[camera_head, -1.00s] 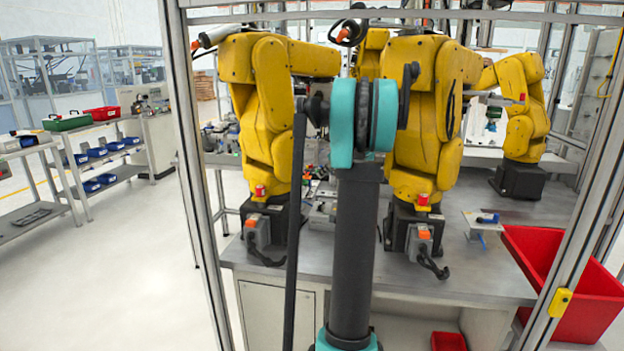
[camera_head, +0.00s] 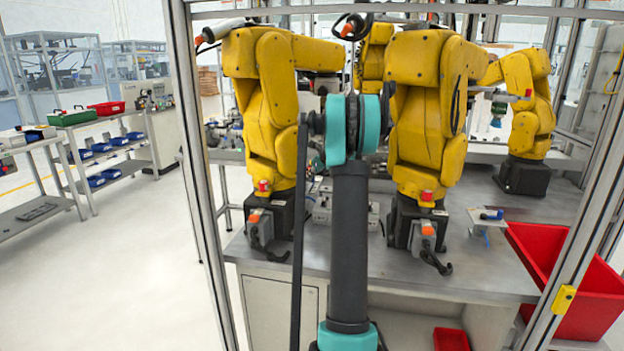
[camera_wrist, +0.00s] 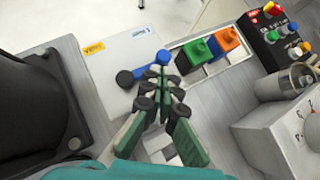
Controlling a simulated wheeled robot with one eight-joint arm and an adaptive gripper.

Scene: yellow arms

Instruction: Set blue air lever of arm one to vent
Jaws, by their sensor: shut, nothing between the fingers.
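The blue lever (camera_wrist: 148,68) lies on a pale plate (camera_wrist: 98,78) in the wrist view, with a dark round knob at its left end. In the head view my own arm hides the gripper and this lever. Yellow robot arms (camera_head: 270,110) stand on the bench, and the base of one may be the dark block at the wrist view's left.
Green and orange blocks (camera_wrist: 195,52) sit in a metal holder right of the plate. A black button box (camera_wrist: 280,28) and a grey box with a cylinder (camera_wrist: 280,130) stand farther right. In the head view, frame posts (camera_head: 205,200) flank the bench, and a red bin (camera_head: 560,270) is at right.

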